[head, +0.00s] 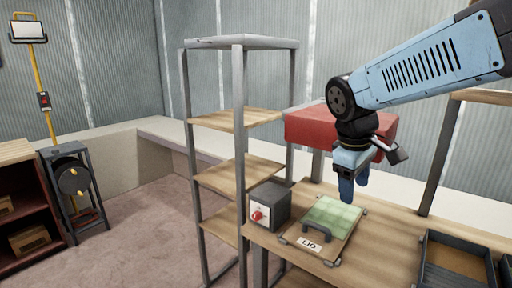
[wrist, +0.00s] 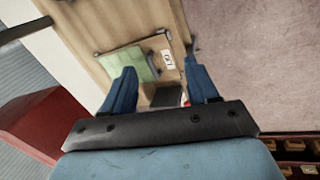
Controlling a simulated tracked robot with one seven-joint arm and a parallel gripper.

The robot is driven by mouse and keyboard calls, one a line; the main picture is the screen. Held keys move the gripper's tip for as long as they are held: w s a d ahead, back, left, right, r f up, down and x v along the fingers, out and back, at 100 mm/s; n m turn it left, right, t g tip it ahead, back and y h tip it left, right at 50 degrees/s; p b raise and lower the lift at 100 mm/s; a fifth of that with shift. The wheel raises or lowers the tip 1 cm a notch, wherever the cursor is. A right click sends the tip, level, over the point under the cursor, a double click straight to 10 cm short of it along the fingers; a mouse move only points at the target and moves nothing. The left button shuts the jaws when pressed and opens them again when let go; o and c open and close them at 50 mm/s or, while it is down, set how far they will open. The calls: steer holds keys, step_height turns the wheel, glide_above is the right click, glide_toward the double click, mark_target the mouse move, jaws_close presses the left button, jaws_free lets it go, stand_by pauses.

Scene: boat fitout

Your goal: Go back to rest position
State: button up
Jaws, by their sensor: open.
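My gripper (head: 354,188) hangs from my blue arm, pointing down, above the workbench (head: 372,228) at the right of the head view. In the wrist view its two blue fingers (wrist: 164,88) are spread apart, with nothing between them. Below it on the bench lies a flat board with a green gridded panel (head: 331,214), a dark handle and a label reading "LID". The lid board also shows in the wrist view (wrist: 132,60), beyond the fingers and apart from them.
A grey box with a red button (head: 268,206) stands left of the lid. A dark tray (head: 455,262) sits at the bench's right. A red box (head: 308,128) is behind my gripper. An open shelf rack (head: 238,118) stands left of the bench; floor (head: 130,210) is clear further left.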

steer(key=s+d+r+m+t+y, duration=0.1)
steer(key=s+d+m+t+y, duration=0.1)
steer(key=s+m, duration=0.6)
steer(key=shift+s+r+t, duration=0.25)
steer(key=shift+r+t, duration=0.1)
steer(key=shift+t, duration=0.45)
